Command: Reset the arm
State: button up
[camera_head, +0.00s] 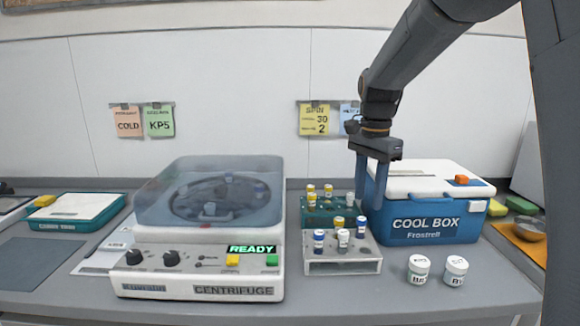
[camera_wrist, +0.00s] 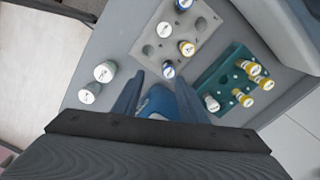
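My gripper (camera_head: 370,206) hangs pointing down in the head view, in front of the left part of the blue cool box (camera_head: 430,222) with its white lid. Its two fingers are apart in both views. In the wrist view the fingers (camera_wrist: 158,92) show a blue and white surface between them, which looks like the cool box; I see no vial gripped. The grey rack (camera_head: 343,267) holds several capped vials and also shows in the wrist view (camera_wrist: 205,28). The teal rack (camera_head: 318,222) behind it holds several vials, mostly yellow-capped, and also shows in the wrist view (camera_wrist: 222,76).
The centrifuge (camera_head: 205,262) stands left with its clear lid down and its display reading READY. Two white-capped jars (camera_head: 418,269) (camera_head: 456,271) stand on the counter right of the grey rack. A teal-edged tray (camera_head: 75,208) lies far left. The counter's front right is clear.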

jog(key=s+f+n, duration=0.6)
jog(key=s+f, duration=0.1)
jog(key=s, duration=0.5)
jog(key=s+f+n, duration=0.6)
jog(key=s+f, duration=0.2)
jog(key=s, duration=0.4)
jog(key=shift+s+f+t, duration=0.15)
jog(key=shift+t, duration=0.15)
